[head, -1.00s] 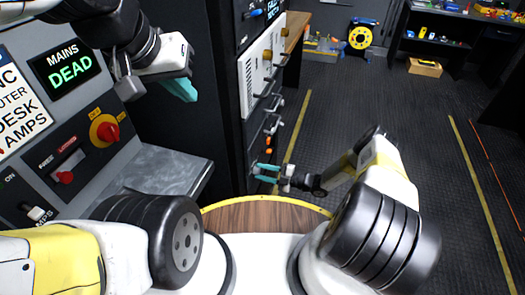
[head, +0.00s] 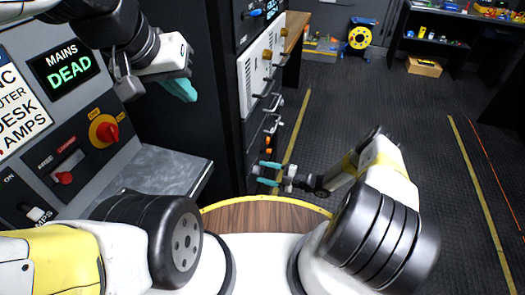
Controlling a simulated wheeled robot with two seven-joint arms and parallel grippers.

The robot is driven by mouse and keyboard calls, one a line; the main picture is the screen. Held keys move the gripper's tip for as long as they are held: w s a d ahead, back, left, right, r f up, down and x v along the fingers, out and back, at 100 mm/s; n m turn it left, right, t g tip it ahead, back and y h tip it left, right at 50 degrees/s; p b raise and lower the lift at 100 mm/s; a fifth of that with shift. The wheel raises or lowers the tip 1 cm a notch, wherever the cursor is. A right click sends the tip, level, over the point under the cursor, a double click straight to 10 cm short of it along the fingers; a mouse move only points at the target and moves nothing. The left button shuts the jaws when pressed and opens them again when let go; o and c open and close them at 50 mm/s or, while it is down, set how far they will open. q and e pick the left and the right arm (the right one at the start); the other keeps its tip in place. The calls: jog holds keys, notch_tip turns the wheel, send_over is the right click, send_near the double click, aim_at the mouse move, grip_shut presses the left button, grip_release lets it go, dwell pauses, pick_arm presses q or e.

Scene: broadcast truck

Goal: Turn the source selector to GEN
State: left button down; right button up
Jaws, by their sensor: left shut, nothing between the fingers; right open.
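A red rotary knob on a round yellow plate (head: 104,131), which looks like the source selector, is on the slanted grey panel at the left; its small labels are too small to read. Above it a display (head: 66,68) reads MAINS DEAD in white and green. My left gripper (head: 182,90) is shut and empty, up and to the right of the knob and apart from it. My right gripper (head: 267,173) is open and empty, low in front of the dark rack, its teal fingers spread and pointing left.
Below the knob are a red-handled switch (head: 66,177) and a white toggle (head: 38,213). A grey ledge (head: 168,170) juts out under the panel. A dark rack with handles (head: 262,100) stands to its right. The floor (head: 330,120) at right is largely clear.

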jog(key=v, duration=0.6)
jog(key=shift+d, duration=0.4)
